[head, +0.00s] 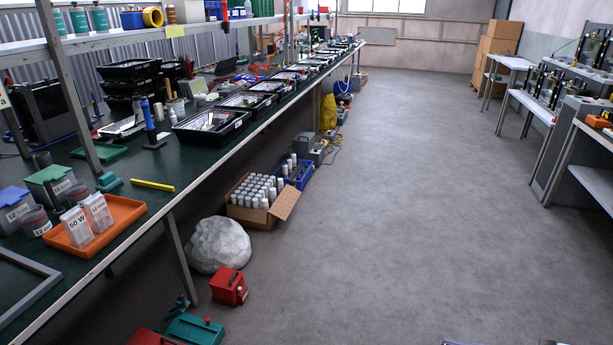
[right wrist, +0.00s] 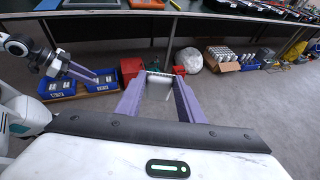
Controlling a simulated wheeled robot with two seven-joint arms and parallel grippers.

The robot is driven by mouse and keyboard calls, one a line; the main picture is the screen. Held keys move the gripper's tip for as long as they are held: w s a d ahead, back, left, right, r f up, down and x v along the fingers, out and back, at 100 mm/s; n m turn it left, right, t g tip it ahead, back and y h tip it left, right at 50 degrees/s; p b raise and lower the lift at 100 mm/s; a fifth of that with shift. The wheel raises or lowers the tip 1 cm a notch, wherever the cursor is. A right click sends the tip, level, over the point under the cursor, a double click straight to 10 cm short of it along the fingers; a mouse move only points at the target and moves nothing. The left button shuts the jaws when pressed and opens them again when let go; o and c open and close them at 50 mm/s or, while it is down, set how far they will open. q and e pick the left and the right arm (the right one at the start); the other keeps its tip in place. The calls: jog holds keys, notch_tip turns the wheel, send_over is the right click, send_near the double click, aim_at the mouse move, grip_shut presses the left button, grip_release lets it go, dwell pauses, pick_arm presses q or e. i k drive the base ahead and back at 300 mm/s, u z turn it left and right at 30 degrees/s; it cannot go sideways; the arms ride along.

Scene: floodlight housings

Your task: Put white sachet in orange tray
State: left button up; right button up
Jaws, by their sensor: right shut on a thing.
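The orange tray (head: 130,211) lies on the green bench top at the left of the head view. Two clear-and-white packets, marked "50 W" (head: 77,227) and "12 mm" (head: 98,212), stand in it. In the right wrist view my right gripper (right wrist: 159,80) is shut on a small pale thing (right wrist: 159,74) between its purple fingertips. It looks like a white sachet but is too small to identify surely. My left gripper (right wrist: 98,80) shows at the left of that view; its finger gap is unclear.
Under the bench are a pale lumpy bag (head: 218,246), a red box (head: 229,287) and a carton of cans (head: 283,209).

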aim_at(124, 213)
jog(key=u, duration=1.05)
jog(key=i, duration=0.95)
jog(key=u, duration=0.9)
jog(key=i, duration=0.55)
jog(key=z, duration=0.05)
